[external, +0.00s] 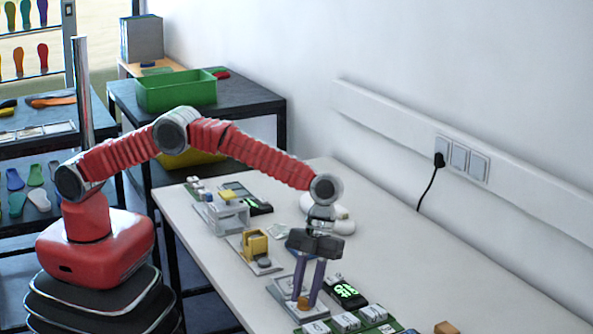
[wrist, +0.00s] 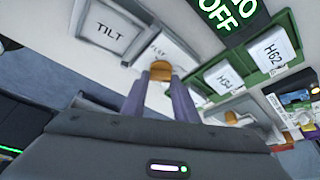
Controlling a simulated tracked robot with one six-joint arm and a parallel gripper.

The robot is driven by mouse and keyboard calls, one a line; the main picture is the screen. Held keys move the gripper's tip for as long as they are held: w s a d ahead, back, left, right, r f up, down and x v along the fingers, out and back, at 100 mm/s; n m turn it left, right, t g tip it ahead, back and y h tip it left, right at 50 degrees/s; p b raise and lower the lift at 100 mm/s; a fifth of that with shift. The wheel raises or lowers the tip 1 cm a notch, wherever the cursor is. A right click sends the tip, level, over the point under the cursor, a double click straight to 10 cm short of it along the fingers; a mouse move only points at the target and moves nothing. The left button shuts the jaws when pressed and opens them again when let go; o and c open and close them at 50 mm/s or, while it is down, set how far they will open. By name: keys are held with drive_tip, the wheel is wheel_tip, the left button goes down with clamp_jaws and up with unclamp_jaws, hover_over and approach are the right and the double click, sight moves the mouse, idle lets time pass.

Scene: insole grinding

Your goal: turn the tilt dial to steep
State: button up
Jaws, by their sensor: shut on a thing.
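The tilt dial is a small orange-brown knob (wrist: 160,68) on a pale plate, and it also shows in the external view (external: 303,303). A sign reading TILT (wrist: 108,28) stands beside it, and a smaller label that seems to read FLAT (wrist: 158,48) is close to the knob. My gripper (wrist: 160,82) has its two purple fingers shut on the knob, one on each side. In the external view my gripper (external: 306,300) points down at the plate near the table's front. The dial's pointer and any steep mark are hidden or too small to read.
A black display with green text, partly reading OFF (wrist: 228,14), is beside the dial. A green tray (wrist: 250,66) holds cards marked H34 and H62. A yellow device (external: 254,244) and a clear-sided fixture (external: 226,216) stand farther back. The right of the white table (external: 450,270) is mostly clear.

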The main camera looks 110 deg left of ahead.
drive_tip(key=shift+a+m, duration=0.1)
drive_tip(key=shift+m, duration=0.2)
drive_tip(key=shift+w, duration=0.1)
drive_tip(key=o, duration=1.1)
drive_tip(key=shift+c, duration=0.2)
drive_tip(key=v, duration=1.3)
drive_tip(key=shift+r, duration=0.3)
drive_tip(key=shift+w, duration=0.15)
